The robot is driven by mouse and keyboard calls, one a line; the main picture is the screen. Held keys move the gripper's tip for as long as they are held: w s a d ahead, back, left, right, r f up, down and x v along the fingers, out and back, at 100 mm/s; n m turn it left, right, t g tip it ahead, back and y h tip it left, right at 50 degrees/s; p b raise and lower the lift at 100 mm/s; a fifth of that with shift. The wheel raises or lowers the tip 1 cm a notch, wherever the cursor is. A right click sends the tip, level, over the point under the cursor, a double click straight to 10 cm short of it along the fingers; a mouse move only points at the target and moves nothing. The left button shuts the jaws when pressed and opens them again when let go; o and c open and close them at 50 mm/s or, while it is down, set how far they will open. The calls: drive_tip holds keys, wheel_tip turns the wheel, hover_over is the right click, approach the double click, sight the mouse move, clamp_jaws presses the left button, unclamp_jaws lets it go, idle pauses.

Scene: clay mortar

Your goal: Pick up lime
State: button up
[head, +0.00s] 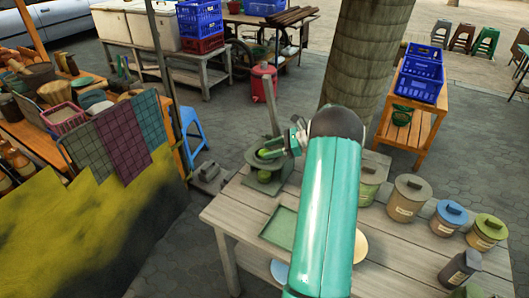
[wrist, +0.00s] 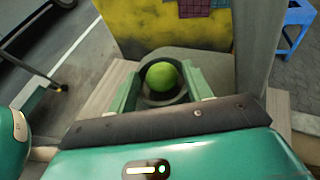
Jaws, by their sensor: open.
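The lime (wrist: 161,76) is round and bright green. In the wrist view it sits in a dark round bowl-like mortar (wrist: 182,96), between the two green fingers of my gripper (wrist: 161,88). The fingers are apart, with a gap visible on each side of the lime. In the head view my gripper (head: 275,150) is over the mortar at the left corner of the wooden table, beside an upright grey post (head: 271,105). The lime is small and partly covered there, so its contact with the fingers cannot be told.
A green tray (head: 281,228) lies on the wooden table (head: 405,262). Lidded canisters (head: 410,197) line its right side. A blue stool (head: 192,130) stands on the floor at left. The upright post is close to my gripper.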

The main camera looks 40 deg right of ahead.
drive_tip(key=shift+w+a+f, duration=0.15)
drive_tip(key=shift+w+a, duration=0.05)
drive_tip(key=c, duration=0.8)
drive_tip(key=shift+c, duration=0.2)
drive_tip(key=shift+r, duration=0.6)
wheel_tip(320, 180, up, 2)
drive_tip(key=shift+s+r, duration=0.1)
drive_tip(key=shift+r, duration=0.15)
drive_tip(key=s+a+r, duration=0.6)
drive_tip(key=s+r, duration=0.3)
drive_tip(key=s, duration=0.3)
drive_tip(key=shift+a+r, duration=0.15)
drive_tip(key=shift+a, duration=0.15)
drive_tip(key=shift+s, duration=0.1)
